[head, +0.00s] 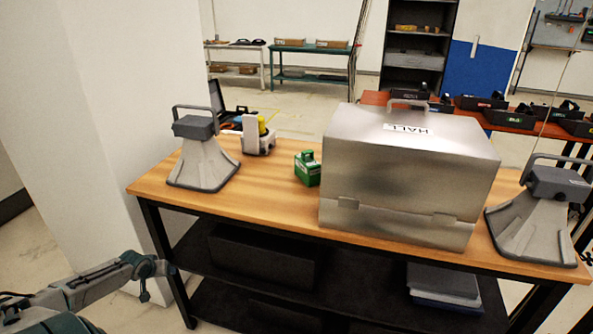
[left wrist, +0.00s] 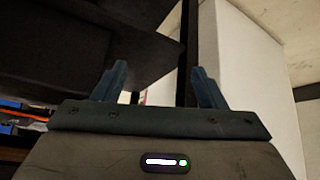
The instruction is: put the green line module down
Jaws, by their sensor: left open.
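The green line module (head: 308,169) stands on the wooden tabletop, just left of the large metal box marked HALL (head: 405,180). My left gripper (head: 148,276) is low in front of the table's left leg, below the tabletop and well away from the module. In the left wrist view its two blue fingers (left wrist: 158,82) are spread apart with nothing between them. My right gripper is not in view.
A grey horn-shaped unit (head: 204,160) stands on the table's left end, another (head: 540,215) at its right end. A white device with a yellow top (head: 257,136) is behind. Bare wood (head: 262,190) lies left of the module. Dark shelves sit below.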

